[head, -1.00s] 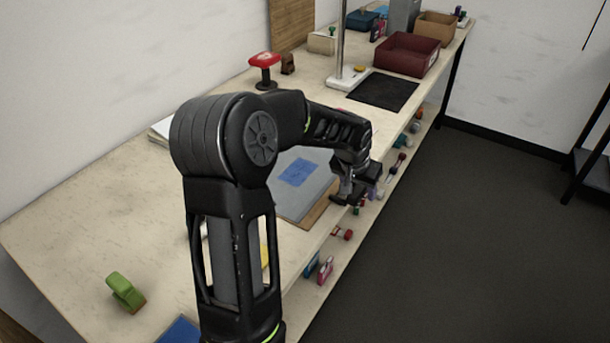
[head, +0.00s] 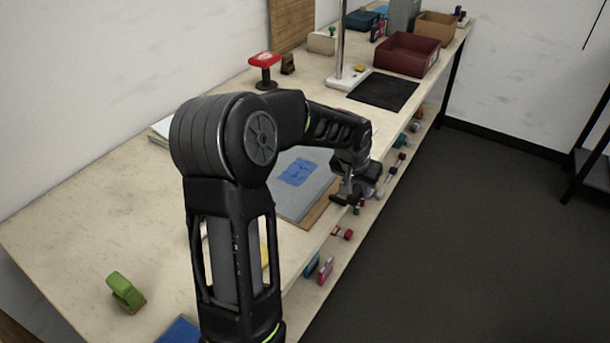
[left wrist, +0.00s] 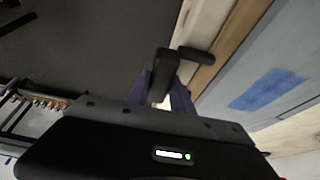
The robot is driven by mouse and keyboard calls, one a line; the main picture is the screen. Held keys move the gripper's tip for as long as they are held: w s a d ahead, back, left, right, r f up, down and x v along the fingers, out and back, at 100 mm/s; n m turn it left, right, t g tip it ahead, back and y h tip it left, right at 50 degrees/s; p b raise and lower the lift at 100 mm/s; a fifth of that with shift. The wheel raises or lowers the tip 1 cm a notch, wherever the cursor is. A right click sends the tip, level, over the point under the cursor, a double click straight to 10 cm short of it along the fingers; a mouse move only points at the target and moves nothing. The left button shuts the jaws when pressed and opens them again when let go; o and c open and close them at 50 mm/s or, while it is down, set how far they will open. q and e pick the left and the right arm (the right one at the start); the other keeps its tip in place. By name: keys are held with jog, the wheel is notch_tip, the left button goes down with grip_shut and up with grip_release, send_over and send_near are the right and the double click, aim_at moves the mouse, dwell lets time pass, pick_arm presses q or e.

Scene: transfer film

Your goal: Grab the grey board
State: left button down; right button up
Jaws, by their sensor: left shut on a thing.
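The grey board (head: 312,193) lies flat on the bench and has a blue patch (head: 298,172) on its top. A brown strip (head: 322,218) runs along its near edge. The grey board also shows at the right of the left wrist view (left wrist: 265,60), with the brown strip beside it. My left gripper (head: 347,196) is at the board's right end, by the bench's front edge. In the left wrist view its dark fingers (left wrist: 180,65) are at the brown edge, shut on the board's side; the exact contact is hard to see. My forearm hides part of the board.
A red-topped stamp (head: 264,68), a black mat (head: 383,91) and a dark red tray (head: 406,54) stand farther back. A green clamp-like object (head: 125,292) lies at the front left. Several small items sit on a lower ledge below the bench edge.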

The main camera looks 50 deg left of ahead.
pick_arm(q)
jog(key=shift+r, duration=0.1)
dwell(0.8)
notch_tip(320, 180, up, 10)
jog(key=shift+f+b, duration=0.1)
jog(key=shift+b, duration=0.55)
jog(key=shift+w+d, duration=0.1)
dwell(0.3)
